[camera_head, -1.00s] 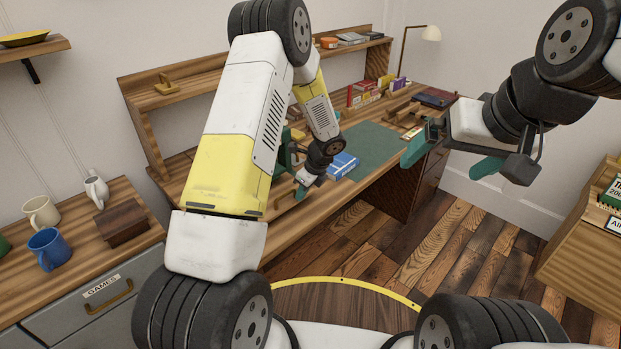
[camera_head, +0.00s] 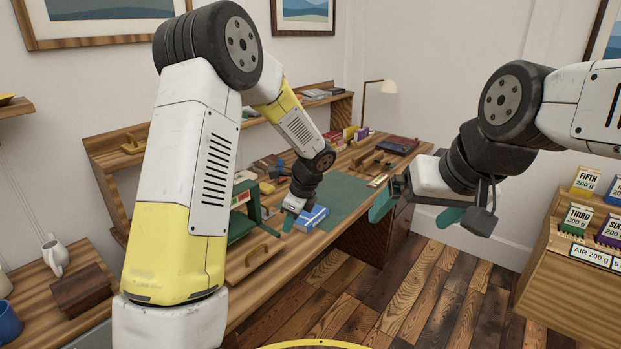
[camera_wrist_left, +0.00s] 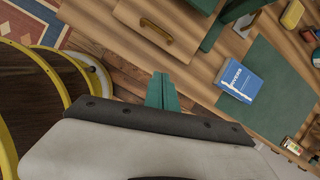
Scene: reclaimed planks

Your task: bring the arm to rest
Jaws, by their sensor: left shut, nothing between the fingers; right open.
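My left arm reaches over the desk (camera_head: 345,240) in the head view. Its left gripper (camera_head: 289,221) has the teal fingers together and empty, beside the blue book (camera_head: 311,218) and near the desk's front edge. In the left wrist view the shut fingers (camera_wrist_left: 162,92) point towards the desk edge, apart from the blue book (camera_wrist_left: 239,81). My right gripper (camera_head: 413,212) hangs in the air at the right, its two teal fingers spread wide with nothing between them.
A green mat (camera_head: 343,201) lies on the desk. A wooden rack of labelled packets (camera_head: 575,218) stands at the right. A side cabinet at the left holds a white jug (camera_head: 56,256) and a blue mug (camera_head: 8,322). Bare plank floor (camera_head: 425,290) shows between desk and rack.

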